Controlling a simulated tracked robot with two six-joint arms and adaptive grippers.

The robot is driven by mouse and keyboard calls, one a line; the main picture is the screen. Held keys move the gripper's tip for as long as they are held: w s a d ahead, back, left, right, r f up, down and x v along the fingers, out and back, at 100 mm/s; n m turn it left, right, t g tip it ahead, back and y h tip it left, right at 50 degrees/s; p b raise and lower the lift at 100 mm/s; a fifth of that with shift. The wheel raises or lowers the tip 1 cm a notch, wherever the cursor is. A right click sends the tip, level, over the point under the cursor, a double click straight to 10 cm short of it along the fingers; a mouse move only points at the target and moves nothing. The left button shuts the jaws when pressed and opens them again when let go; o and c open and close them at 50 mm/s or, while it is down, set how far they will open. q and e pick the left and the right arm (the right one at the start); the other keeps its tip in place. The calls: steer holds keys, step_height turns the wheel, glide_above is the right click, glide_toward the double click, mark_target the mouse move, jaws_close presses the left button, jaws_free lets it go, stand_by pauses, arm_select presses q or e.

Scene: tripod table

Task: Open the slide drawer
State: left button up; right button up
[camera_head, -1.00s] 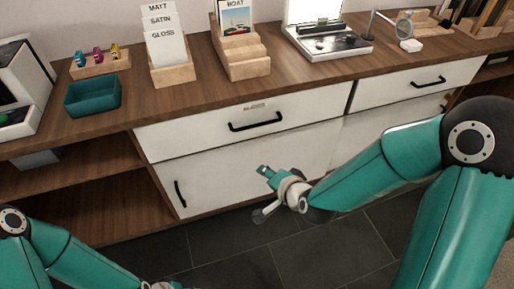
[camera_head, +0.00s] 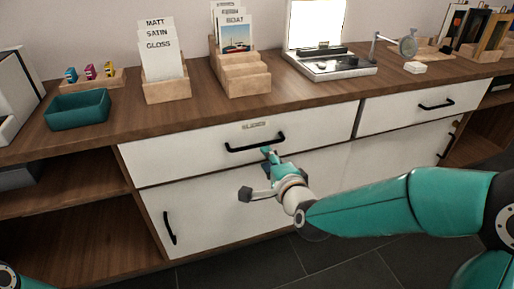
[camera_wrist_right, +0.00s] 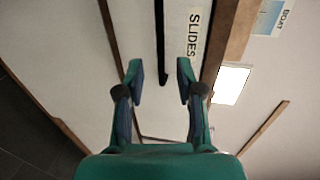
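The slide drawer (camera_head: 180,153) is the white upper-left drawer front, closed flush, with a label reading SLIDES (camera_wrist_right: 194,32). Its black bar handle (camera_head: 255,144) runs horizontally just below the label. My right gripper (camera_head: 258,174) is open and empty, just below the handle in the head view. In the right wrist view the gripper (camera_wrist_right: 160,76) has its fingers apart, with one end of the handle (camera_wrist_right: 160,45) showing between the fingertips. Touch cannot be told. My left gripper is out of view; only a bit of that arm shows at bottom left.
Another white drawer (camera_head: 400,114) is at the right. A cupboard door (camera_head: 215,215) with a vertical handle is below. Open shelves (camera_head: 75,215) are at left. The wooden counter (camera_head: 195,110) carries a teal tray (camera_head: 78,110), card holders (camera_head: 166,90) and a light box (camera_head: 325,68).

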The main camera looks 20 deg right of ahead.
mark_target(257, 146)
steer(key=x, duration=0.9)
steer(key=shift+w+b, duration=0.1)
steer(key=shift+b, duration=0.3)
steer(key=shift+c, duration=0.4)
jaws_close()
steer(key=shift+d, duration=0.1)
